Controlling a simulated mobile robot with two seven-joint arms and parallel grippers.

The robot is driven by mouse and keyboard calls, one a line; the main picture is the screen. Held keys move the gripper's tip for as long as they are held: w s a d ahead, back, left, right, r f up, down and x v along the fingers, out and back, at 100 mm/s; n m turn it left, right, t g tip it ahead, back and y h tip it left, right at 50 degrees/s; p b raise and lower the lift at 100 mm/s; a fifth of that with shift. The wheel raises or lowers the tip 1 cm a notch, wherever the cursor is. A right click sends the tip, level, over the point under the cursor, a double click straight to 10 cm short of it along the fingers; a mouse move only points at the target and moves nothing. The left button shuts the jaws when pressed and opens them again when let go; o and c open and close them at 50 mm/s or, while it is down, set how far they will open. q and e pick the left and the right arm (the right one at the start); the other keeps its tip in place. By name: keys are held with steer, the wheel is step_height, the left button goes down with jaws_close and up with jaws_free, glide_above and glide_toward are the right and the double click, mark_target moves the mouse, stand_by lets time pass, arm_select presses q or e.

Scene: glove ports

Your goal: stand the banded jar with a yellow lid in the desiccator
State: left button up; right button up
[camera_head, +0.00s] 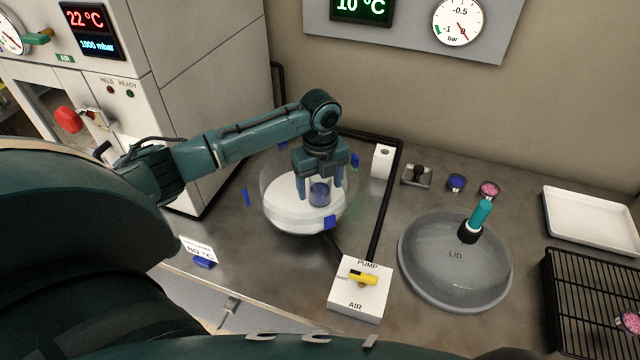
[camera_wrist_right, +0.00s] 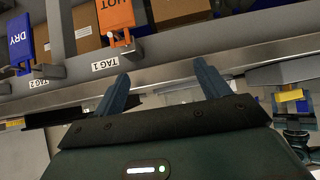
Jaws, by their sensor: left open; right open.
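The desiccator (camera_head: 270,213) is a round glass bowl without its cover, with a white plate inside and blue clips around its rim. A small clear jar with blue contents (camera_head: 320,195) stands upright on the plate. My left gripper (camera_head: 320,184) reaches down into the bowl, open, with its fingers on either side of this jar; contact cannot be told. I cannot see a yellow lid or bands on it. The desiccator's glass lid (camera_head: 450,275), marked LID, lies on the bench to the right. My right gripper (camera_wrist_right: 165,85) is open and empty in the right wrist view.
A PUMP/AIR valve box (camera_head: 360,300) with a yellow handle stands in front. Small blue and pink dishes (camera_head: 456,182), a white tray (camera_head: 592,220) and a black rack (camera_head: 590,300) are at the right. Tagged DRY (camera_wrist_right: 19,42) and HOT (camera_wrist_right: 115,14) flaps show near my right gripper.

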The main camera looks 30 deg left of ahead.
arm_select(q)
step_height(320, 180, up, 12)
steer(key=shift+f+b, duration=0.15)
steer(key=shift+b, duration=0.2)
stand_by(0.4)
